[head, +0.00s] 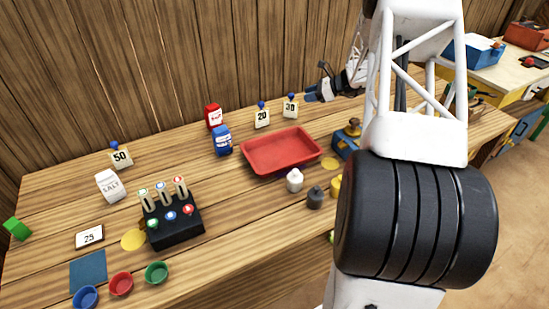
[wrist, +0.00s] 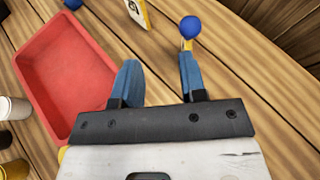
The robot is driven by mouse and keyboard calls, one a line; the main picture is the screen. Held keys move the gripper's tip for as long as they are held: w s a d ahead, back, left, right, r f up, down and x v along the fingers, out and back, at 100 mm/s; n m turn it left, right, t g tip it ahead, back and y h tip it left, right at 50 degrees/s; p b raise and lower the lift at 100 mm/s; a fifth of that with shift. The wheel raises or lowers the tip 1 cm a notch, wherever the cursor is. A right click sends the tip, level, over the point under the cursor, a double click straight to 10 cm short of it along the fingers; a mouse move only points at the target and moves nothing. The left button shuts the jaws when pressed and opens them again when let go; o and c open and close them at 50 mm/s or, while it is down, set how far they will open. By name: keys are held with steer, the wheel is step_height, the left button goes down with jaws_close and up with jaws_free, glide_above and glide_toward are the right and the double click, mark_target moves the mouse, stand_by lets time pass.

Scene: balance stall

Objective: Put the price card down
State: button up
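My gripper (head: 318,92) is at the back of the table, just right of the "30" price card (head: 290,107). In the wrist view its two blue fingers (wrist: 158,85) are apart, with bare wood between them. The "30" card and the "20" price card (head: 262,117) stand upright behind the red tray, each with a blue knob. The wrist view shows part of a card (wrist: 138,12) at the top edge, and a blue ball on a yellow stem (wrist: 190,27) at the right fingertip. What lies below that stem is hidden by the finger.
The red tray (head: 247,166) is left of the fingers in the wrist view. A "50" card (head: 121,157), a salt bag (head: 109,186) and a flat "25" card (head: 89,236) are on the left. Red (head: 213,117) and blue (head: 222,141) packets stand by the tray.

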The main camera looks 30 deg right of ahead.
steer(key=s+a+r+n+g+h, duration=0.15)
steer(key=s+a+r+n, duration=0.35)
steer(key=a, duration=0.5)
steer(key=s+a+r+n+g+h, duration=0.1)
steer(key=s+a+r+n+g, duration=0.2)
steer(key=s+a+r, duration=0.55)
steer(key=s+a+r+n+g+h, duration=0.15)
steer(key=s+a+r+n, duration=0.3)
steer(key=a, duration=0.75)
steer(key=s+a+n+h, duration=0.2)
steer(key=s+a+n, duration=0.2)
steer(key=s, duration=0.5)
steer(key=s+a+n+h, duration=0.2)
steer(key=s+a+n, duration=0.1)
steer(key=s, duration=0.6)
steer(key=s+a+n+h, duration=0.1)
steer(key=s+a+n, duration=0.3)
steer(key=s, duration=0.6)
steer(key=shift+a+r+n+h, duration=0.3)
steer(key=shift+r+n+h, duration=0.1)
steer(key=shift+n, duration=0.45)
steer(key=shift+o, duration=0.2)
